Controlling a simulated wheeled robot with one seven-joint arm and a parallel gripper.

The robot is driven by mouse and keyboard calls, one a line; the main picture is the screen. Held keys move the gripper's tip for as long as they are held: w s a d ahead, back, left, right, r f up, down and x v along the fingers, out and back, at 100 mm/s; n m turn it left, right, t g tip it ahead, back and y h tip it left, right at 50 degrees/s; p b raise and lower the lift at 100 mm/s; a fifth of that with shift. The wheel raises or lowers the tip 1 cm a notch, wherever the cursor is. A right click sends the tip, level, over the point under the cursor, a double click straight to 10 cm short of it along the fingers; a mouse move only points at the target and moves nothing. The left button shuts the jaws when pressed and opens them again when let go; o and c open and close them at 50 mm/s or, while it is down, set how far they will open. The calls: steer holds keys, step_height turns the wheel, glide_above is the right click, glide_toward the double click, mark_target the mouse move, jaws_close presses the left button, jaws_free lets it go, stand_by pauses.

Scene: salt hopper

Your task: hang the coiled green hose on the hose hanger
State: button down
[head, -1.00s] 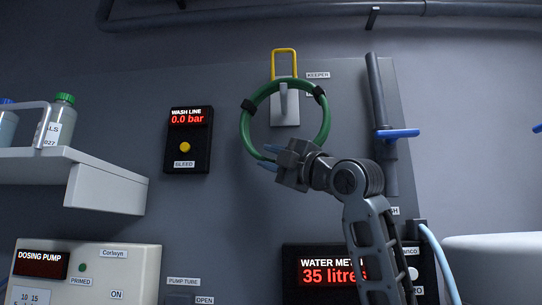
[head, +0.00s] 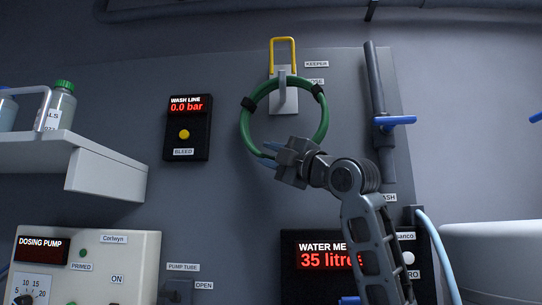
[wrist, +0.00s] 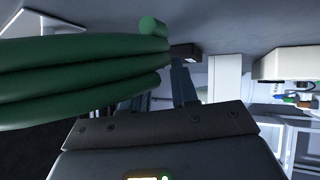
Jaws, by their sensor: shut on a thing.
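The coiled green hose (head: 244,122) with black ties is a ring upright against the panel. The hose hanger (head: 283,104) is a pale plate with a grey hook; its raised yellow keeper loop (head: 283,41) stands above. The top of the coil crosses the hanger at the hook's upper part, and the hook shows inside the ring. Whether the hose rests on the hook I cannot tell. My gripper (head: 275,154) is shut on the coil's bottom; the fingertips are partly hidden. The wrist view shows thick green strands (wrist: 80,78) close at the left.
A grey pipe with a blue valve handle (head: 396,120) stands right of the coil. The wash line display (head: 187,128) is left, and a white shelf with bottles (head: 105,170) is farther left. The water meter (head: 318,262) is below, near my arm.

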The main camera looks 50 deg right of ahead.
steer(key=shift+w+f, duration=0.1)
steer(key=shift+f, duration=0.05)
steer(key=c, duration=0.8)
jaws_free()
steer(key=b+v, duration=0.2)
steer(key=v, duration=0.5)
steer(key=shift+s+f, duration=0.15)
steer(key=shift+s, duration=0.2)
